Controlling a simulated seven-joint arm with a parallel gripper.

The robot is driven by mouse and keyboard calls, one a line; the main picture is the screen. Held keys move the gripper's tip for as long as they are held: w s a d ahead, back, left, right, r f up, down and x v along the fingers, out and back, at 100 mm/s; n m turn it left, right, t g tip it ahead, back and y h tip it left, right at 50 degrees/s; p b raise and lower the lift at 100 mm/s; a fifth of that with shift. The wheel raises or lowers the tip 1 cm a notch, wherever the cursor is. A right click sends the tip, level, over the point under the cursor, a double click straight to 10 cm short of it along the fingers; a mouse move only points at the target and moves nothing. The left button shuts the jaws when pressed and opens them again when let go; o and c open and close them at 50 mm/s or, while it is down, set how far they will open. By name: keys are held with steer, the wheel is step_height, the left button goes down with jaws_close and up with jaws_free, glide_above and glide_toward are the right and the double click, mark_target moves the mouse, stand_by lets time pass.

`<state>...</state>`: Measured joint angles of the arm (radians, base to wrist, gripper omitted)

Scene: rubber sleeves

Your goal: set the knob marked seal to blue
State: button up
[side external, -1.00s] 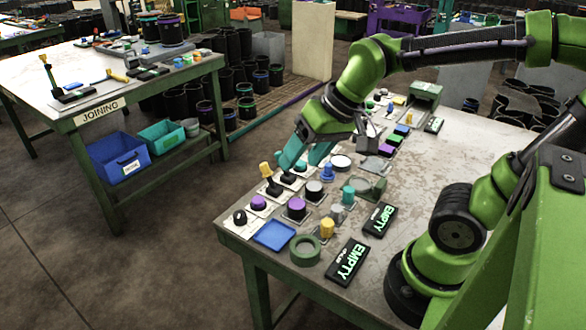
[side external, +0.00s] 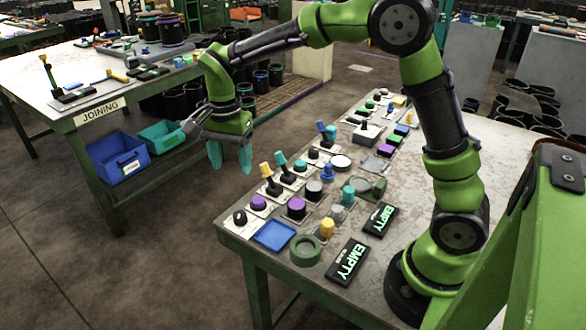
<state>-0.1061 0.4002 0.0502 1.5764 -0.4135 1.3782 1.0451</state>
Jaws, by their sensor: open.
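My gripper (side external: 230,168) is open and empty. Its two teal fingers point down, left of the near table's left edge and apart from everything on it. Several knobs stand on that table: a black knob (side external: 240,217), a purple knob (side external: 258,202), another purple knob (side external: 296,207), a grey knob (side external: 314,188), a blue knob (side external: 327,172), a teal knob (side external: 348,195) and a yellow knob (side external: 327,228). Their markings are too small to read, so I cannot tell which is marked seal or how it is set.
A yellow-topped lever (side external: 267,173) and a teal-topped lever (side external: 281,161) stand upright among the knobs. A blue tray (side external: 273,236), a green ring (side external: 305,251) and two signs reading EMPTY (side external: 347,262) lie in front. The joining table (side external: 50,90) stands left.

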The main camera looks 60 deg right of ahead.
mark_target(239, 215)
step_height(239, 215, down, 16)
steer(key=shift+r, duration=0.2)
steer(key=c, duration=1)
steer(key=shift+c, duration=0.2)
